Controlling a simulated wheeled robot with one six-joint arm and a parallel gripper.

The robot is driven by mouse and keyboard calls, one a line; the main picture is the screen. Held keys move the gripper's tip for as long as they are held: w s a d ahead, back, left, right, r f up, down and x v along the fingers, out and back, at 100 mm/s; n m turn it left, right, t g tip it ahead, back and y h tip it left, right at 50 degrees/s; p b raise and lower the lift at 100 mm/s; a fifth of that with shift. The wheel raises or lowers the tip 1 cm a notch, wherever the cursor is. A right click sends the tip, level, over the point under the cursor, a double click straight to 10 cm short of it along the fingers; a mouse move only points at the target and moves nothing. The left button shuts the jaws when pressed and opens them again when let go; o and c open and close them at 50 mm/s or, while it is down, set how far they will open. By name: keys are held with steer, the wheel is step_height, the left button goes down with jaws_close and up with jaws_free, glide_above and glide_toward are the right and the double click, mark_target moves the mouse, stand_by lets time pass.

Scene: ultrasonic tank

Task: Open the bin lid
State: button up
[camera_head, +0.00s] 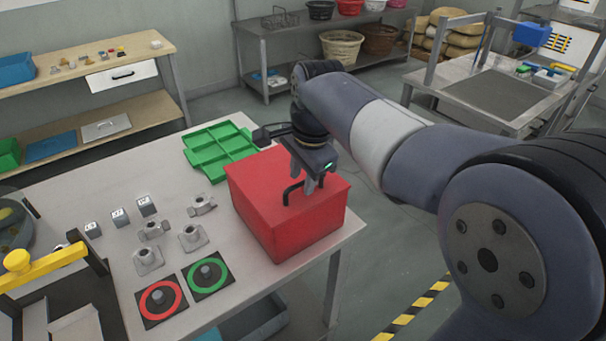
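The red bin (289,240) stands at the right end of the work table. Its flat red lid (256,180) lies on top and looks closed. A black handle (289,188) stands up from the lid. My gripper (302,184) points down over the lid, right at the handle. Its grey fingers are small and partly overlap the handle's outline. I cannot tell whether they touch or enclose the handle, or how far apart they are.
A green divided tray (219,147) lies behind the bin. Several metal fittings (148,260) and two dark plates with a red ring (160,300) and a green ring (208,277) lie left of it. The table's right edge is close to the bin.

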steer(key=shift+c, duration=0.2)
jaws_close()
stand_by(0.4)
